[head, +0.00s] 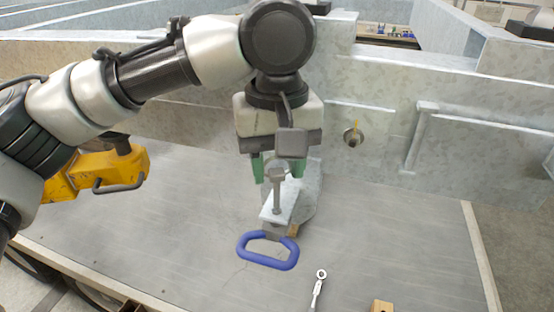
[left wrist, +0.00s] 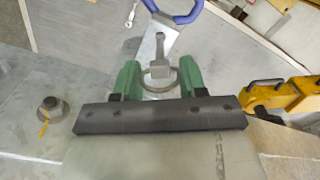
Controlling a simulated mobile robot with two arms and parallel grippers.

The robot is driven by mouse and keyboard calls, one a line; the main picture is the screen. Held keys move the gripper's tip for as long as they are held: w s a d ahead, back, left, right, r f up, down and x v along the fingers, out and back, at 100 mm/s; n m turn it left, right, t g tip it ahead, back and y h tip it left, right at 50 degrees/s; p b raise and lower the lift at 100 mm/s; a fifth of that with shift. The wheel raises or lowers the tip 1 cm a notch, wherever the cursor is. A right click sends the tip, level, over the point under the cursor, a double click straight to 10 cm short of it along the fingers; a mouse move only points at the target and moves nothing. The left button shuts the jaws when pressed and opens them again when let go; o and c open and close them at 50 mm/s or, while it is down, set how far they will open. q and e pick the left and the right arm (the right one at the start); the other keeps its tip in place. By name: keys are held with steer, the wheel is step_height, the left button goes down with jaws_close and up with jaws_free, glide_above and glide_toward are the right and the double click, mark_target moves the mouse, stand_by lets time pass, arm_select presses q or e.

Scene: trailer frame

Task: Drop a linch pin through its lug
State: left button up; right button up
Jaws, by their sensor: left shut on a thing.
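My left gripper (head: 277,168), with green fingertips, is shut on the grey linch pin (head: 277,196). The left wrist view also shows the gripper (left wrist: 157,82), with the pin's ring (left wrist: 147,86) between the fingertips and its shaft (left wrist: 159,50) pointing away. In the head view the shaft points down in front of a pale grey plate (head: 268,213), which may be the lug. A blue loop handle (head: 268,263) lies at the plate's near end. I cannot tell whether the pin's tip is in a hole. My right gripper is not in view.
A spanner-like tool (head: 318,287) and a wooden block (head: 381,306) lie at the front. A yellow object (head: 110,170) stands at left. A round metal fitting with a yellow tag (head: 353,137) is on the grey wall behind. The grey surface (head: 400,230) is clear at right.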

mark_target(277, 206)
arm_select(q)
steer(key=shift+f, duration=0.15)
steer(key=shift+f+b, duration=1.15)
steer(key=shift+f, duration=1.6)
steer(key=o, duration=1)
steer(key=shift+o, duration=0.2)
step_height(277, 206, up, 10)
steer(key=shift+f+b, duration=0.25)
steer(key=shift+b, duration=0.8)
steer(key=shift+r, duration=0.65)
